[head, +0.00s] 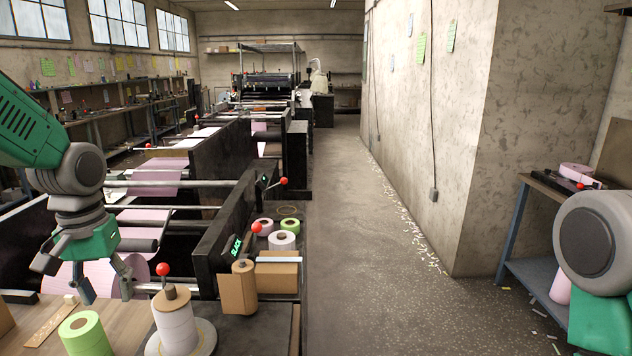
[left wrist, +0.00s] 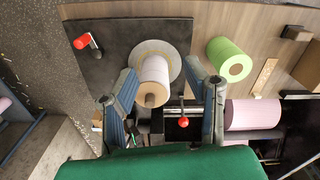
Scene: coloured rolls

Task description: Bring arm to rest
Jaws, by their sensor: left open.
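My left gripper (head: 106,292) is open and empty, pointing down above the wooden worktop at the lower left of the head view. In the left wrist view its two fingers (left wrist: 163,88) are spread apart. A white roll (head: 175,328) stands upright on a round grey plate to the gripper's right; in the left wrist view this roll (left wrist: 154,72) shows between the fingers, apart from them. A green roll (head: 84,334) stands on the worktop nearer to me, and also shows in the left wrist view (left wrist: 229,60). Of my right arm only grey and green links show; its gripper is out of view.
Black machine frames with rollers and pink web (head: 150,178) run along the left. Red-knobbed levers stick up. A cardboard box (head: 277,273) and small rolls (head: 281,240) sit beside the machine. A side table (head: 545,186) stands at the right.

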